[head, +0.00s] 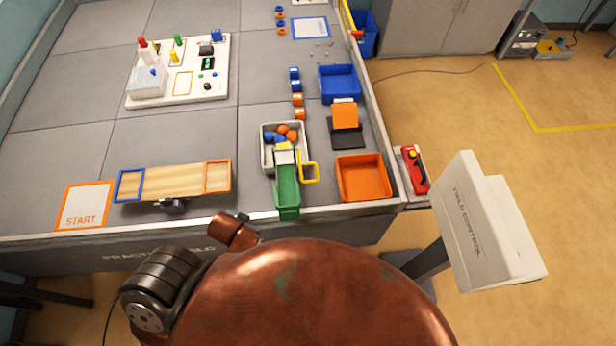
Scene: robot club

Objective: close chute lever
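A green chute (287,192) stands at the front edge of the field table, its upper end at the white bin. A yellow square loop (316,174) sticks out from the chute's right side and looks like its lever. I cannot tell from this view whether it is open or closed. The white bin (265,158) behind it holds several orange and blue pieces. Neither of my grippers shows; only copper and dark parts of my own body fill the bottom of the view.
An orange tray (362,178) sits right of the chute, with an orange block on a dark base (345,118) and a blue tray (340,84) behind. A wooden seesaw-like plank (172,182) lies left. A red control box (413,170) and the field control panel (475,225) stand beyond the right edge.

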